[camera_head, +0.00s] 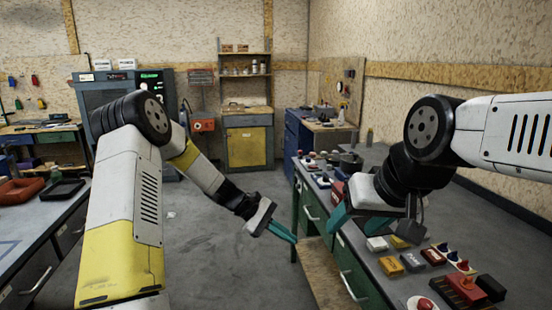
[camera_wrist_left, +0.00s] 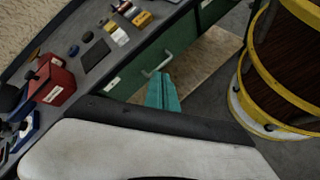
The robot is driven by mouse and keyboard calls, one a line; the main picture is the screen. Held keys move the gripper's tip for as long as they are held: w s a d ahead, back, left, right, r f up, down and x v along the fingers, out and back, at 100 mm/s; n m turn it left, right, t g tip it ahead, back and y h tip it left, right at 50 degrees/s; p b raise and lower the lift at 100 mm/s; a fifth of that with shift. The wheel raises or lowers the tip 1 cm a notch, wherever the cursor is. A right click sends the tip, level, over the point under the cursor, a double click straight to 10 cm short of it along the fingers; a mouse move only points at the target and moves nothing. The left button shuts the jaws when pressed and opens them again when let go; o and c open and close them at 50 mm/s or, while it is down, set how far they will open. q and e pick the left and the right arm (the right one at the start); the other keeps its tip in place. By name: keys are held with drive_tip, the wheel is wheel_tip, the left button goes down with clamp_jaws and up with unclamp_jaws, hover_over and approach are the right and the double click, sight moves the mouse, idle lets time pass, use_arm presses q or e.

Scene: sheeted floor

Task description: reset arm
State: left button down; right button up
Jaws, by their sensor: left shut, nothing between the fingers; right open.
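My left gripper (camera_head: 283,233) hangs over the floor just left of the green workbench (camera_head: 352,262) in the head view. Its teal fingers are together with nothing between them. They also show in the left wrist view (camera_wrist_left: 162,92), in front of the bench's green drawer fronts. My right gripper (camera_head: 338,216) is above the near part of the same bench, at its left edge. Its teal fingers point down-left and are open; I see nothing held in them. The right wrist partly hides the bench top behind it.
Small boxes and switches, including a yellow box (camera_head: 391,266) and a red button box (camera_head: 466,291), crowd the bench top. The middle floor (camera_head: 225,255) is clear.

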use_arm(q)
drive_tip(key=s+a+r+m+t+y, duration=0.2)
drive_tip(key=s+a+r+m+y, duration=0.1)
drive_tip(key=s+a+r, duration=0.4)
drive_tip(key=s+a+r+m+t+y, duration=0.1)
drive_tip(key=s+a+r+m+y, duration=0.2)
drive_tip(key=r, duration=0.5)
drive_tip(key=s+a+r+m+t+y, duration=0.1)
drive_tip(key=s+a+r+t, duration=0.1)
drive_tip(key=s, duration=0.5)
drive_tip(key=s+a+r+m+t+y, duration=0.1)
drive_tip(key=s+a+r+t, duration=0.2)
drive_tip(key=s, duration=0.4)
drive_tip(key=a+r, duration=0.1)
drive_tip(key=a, duration=0.1)
drive_tip(key=shift+s+a+r+m+y, duration=0.15)
drive_tip(key=shift+a+r+m+y, duration=0.15)
drive_tip(key=shift+a+m, duration=0.1)
